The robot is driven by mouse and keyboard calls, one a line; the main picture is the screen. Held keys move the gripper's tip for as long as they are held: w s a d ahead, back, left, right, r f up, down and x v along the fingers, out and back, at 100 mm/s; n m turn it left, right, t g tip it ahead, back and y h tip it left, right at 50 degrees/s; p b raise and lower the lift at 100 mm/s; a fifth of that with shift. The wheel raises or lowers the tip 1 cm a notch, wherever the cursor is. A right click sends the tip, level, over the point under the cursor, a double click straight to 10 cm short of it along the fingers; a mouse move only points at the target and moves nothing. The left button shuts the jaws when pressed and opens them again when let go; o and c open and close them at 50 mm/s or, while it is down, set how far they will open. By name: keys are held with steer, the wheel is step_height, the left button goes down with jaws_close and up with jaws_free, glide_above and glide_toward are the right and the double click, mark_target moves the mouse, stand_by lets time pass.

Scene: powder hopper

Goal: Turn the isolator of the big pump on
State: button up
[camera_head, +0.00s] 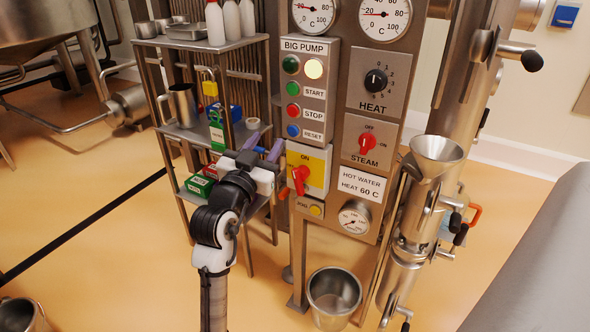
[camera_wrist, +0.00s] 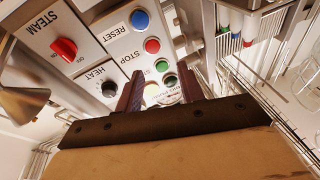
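The big pump's isolator is a red handle (camera_head: 300,176) on a yellow plate (camera_head: 319,168) with ON at its top, low on the BIG PUMP panel in the head view. The handle juts out from the plate; which mark it points to is hard to tell. My gripper (camera_head: 264,146) is just left of the isolator, its purple fingers spread, with nothing between them. In the wrist view the two fingers (camera_wrist: 160,75) stand apart in front of the STOP button (camera_wrist: 152,45) and lamps. I cannot make out the isolator in the wrist view.
Green START (camera_head: 293,89), red STOP and blue RESET buttons sit above the isolator. The red STEAM knob (camera_head: 366,143) and HEAT knob (camera_head: 376,81) are right of it. A shelf rack (camera_head: 172,128) with bottles and boxes stands left. A bucket (camera_head: 334,296) is on the floor below.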

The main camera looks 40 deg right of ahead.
mark_target(295, 177)
step_height(295, 177, down, 14)
steer(key=s+a+n+g+p, duration=0.1)
steer(key=s+a+n+g, duration=0.1)
steer(key=s+n+g, duration=0.15)
steer(key=shift+m+y, duration=0.35)
steer(key=shift+y, duration=0.05)
steer(key=p+x, duration=0.1)
steer(key=x, duration=0.3)
steer(key=p+x, duration=0.1)
steer(key=x, duration=0.4)
steer(key=p+x, duration=0.1)
steer(key=x, duration=0.4)
steer(key=shift+w+a+p, duration=0.15)
steer(key=shift+w+p, duration=0.15)
steer(key=shift+w, duration=0.05)
steer(key=c, duration=0.6)
steer(key=shift+f+m+b, duration=0.3)
steer(key=shift+m+b, duration=0.2)
steer(key=shift+b, duration=0.75)
steer(key=shift+s+m+b, duration=0.1)
steer(key=shift+m+b, duration=0.5)
steer(key=shift+b, duration=0.55)
steer(key=shift+r+m+b, duration=0.25)
steer(key=shift+m+b, duration=0.15)
steer(key=shift+b, duration=0.05)
